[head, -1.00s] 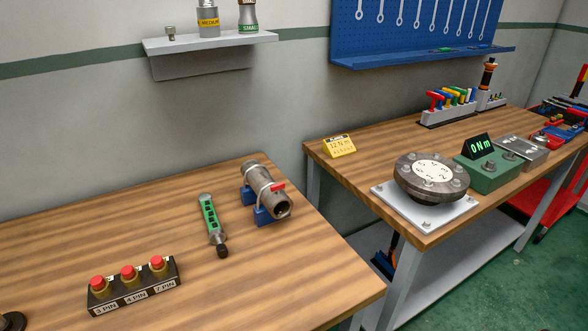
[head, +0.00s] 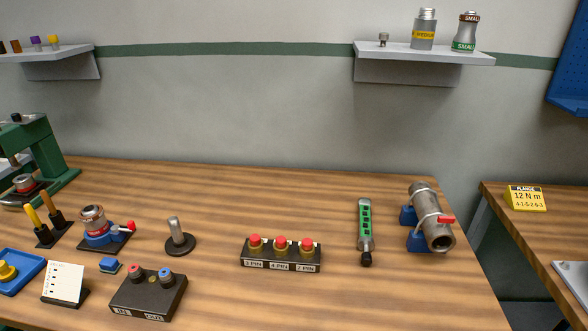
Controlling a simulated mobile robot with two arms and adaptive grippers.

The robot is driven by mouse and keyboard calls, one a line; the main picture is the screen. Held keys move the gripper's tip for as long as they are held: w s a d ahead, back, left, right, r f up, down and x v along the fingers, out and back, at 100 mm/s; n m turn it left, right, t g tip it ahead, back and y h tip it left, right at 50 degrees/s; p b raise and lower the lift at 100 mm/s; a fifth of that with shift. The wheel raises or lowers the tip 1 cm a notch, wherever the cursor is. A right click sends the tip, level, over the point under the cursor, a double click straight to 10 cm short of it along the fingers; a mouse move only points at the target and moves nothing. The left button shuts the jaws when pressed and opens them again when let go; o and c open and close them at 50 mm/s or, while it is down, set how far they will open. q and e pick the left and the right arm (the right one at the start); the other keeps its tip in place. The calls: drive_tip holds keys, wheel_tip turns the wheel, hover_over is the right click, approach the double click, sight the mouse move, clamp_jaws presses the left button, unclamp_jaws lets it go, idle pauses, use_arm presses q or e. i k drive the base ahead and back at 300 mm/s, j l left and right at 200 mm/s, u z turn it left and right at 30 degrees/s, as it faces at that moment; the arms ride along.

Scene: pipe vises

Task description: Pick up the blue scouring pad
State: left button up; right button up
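A small blue block (head: 110,265), which looks like the blue scouring pad, lies flat on the left part of the wooden bench (head: 330,300). It sits between a white card on a stand (head: 64,284) and a black box with red and blue knobs (head: 148,296). Nothing covers it. Neither of my grippers is in view.
Behind the pad stands a blue vise with a pipe fitting (head: 97,228). A blue tray (head: 14,272) is at the far left. A metal post on a round base (head: 179,238) stands to the right. The bench's back middle is clear.

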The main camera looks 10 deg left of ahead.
sight(109, 266)
drive_tip(key=u, duration=1.65)
